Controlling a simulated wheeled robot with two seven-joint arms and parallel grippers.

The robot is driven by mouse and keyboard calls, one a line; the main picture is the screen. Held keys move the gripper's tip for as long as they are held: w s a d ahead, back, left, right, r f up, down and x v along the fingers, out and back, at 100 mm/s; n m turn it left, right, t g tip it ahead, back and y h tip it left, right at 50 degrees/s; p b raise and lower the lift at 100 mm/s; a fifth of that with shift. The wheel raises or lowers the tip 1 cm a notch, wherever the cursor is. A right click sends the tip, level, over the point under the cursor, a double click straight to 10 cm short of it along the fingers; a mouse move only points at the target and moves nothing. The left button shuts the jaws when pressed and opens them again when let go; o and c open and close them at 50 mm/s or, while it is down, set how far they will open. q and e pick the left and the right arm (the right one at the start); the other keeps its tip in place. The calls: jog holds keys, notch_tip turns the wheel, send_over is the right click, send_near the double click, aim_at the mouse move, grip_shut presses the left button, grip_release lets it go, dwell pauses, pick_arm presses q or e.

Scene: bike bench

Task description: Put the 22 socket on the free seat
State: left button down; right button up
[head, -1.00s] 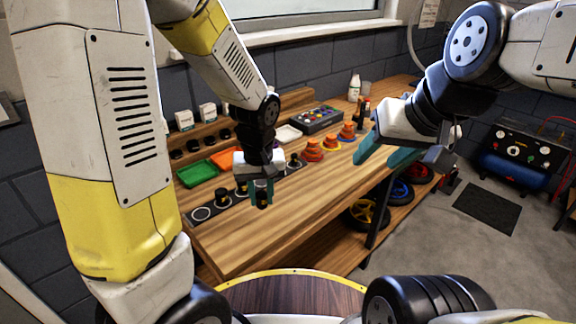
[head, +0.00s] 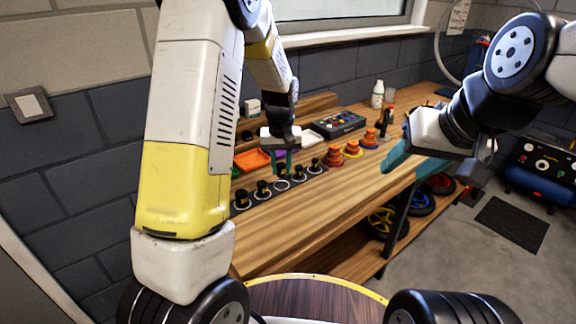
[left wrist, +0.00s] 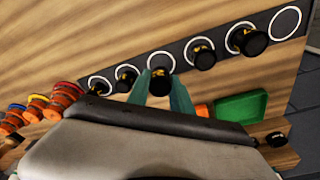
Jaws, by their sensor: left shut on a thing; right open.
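My left gripper (head: 282,171) is shut on a dark socket with a gold band, which also shows in the left wrist view (left wrist: 160,84). It holds the socket over or at a white ring seat (head: 282,185) in the dark strip (left wrist: 222,46); I cannot tell if they touch. Other sockets stand on both sides, such as one left of it (head: 262,189) and one right (head: 299,172). The left wrist view shows an empty ring (left wrist: 285,22) at the strip's right end, hidden by my arm in the head view. Size marks are unreadable. My right gripper (head: 400,157) is open and empty.
An orange tray (head: 252,159) and a green tray (left wrist: 240,107) lie behind the strip. Orange stacked pieces (head: 334,156), a dark case (head: 338,124) and a white bottle (head: 377,95) stand further right. The front of the wooden bench (head: 310,215) is clear.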

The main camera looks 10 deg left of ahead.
aim_at(281, 176)
pick_arm(q)
jog(key=shift+f, duration=1.75)
jog(key=shift+f, duration=0.2)
jog(key=c, duration=1.1)
grip_release()
jog(key=shift+c, duration=0.2)
jog(key=r, duration=0.4)
jog(key=s+r, duration=0.1)
jog(key=r, duration=0.7)
jog(key=shift+s+d+r, duration=0.1)
jog(key=shift+s, duration=0.1)
jog(key=s+r+m+t, duration=0.1)
jog(key=s+r, duration=0.3)
jog(key=s, duration=0.4)
jog(key=s+a+r+m+t+h, duration=0.1)
jog(key=s+r, duration=0.3)
jog(key=s, duration=0.4)
jog(key=s+a+r+t+h, duration=0.1)
jog(key=s+r, duration=0.3)
jog(key=s, duration=0.4)
jog(key=shift+s+a+m+t, duration=0.3)
jog(key=shift+m+t, duration=0.1)
jog(key=shift+t, duration=0.5)
